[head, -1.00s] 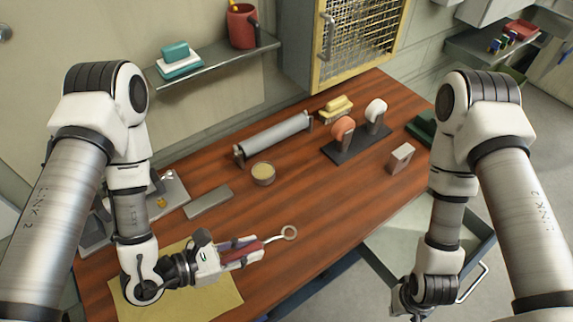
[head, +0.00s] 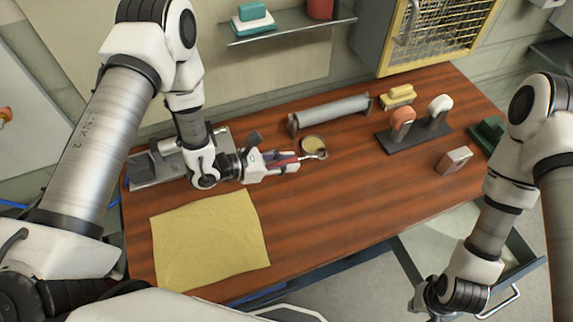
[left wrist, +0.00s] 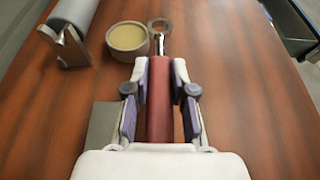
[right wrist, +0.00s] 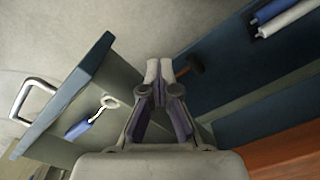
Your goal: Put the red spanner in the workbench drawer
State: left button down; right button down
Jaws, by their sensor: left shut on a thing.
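The red spanner (head: 285,161) is in my left gripper (head: 280,163), which is shut on its red handle. The spanner's metal ring end points right, beside the round tin (head: 313,143); the left wrist view shows the red handle (left wrist: 159,95) between both fingers. I cannot tell whether the spanner touches the bench. The workbench drawer (head: 522,262) is open at the front right of the bench. In the right wrist view, a blue-handled spanner (right wrist: 90,118) lies in the drawer (right wrist: 68,98). My right gripper (right wrist: 159,75) is at the drawer, its fingertips together, with nothing visible between them.
A yellow cloth (head: 210,240) lies at the bench's front left. A grey roller (head: 330,113), a yellow brush (head: 398,94), a dark stand with two knobs (head: 415,137) and a grey block (head: 454,160) occupy the back and right. The bench's front middle is clear.

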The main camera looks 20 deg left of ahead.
aim_at(286, 176)
pick_arm(q)
notch_tip(286, 176, down, 3)
jog(key=shift+f+p, duration=0.1)
jog(key=shift+p, duration=0.25)
jog(key=shift+s+f, duration=0.2)
jog(key=c, duration=1)
grip_release()
jog(key=shift+w+r, duration=0.1)
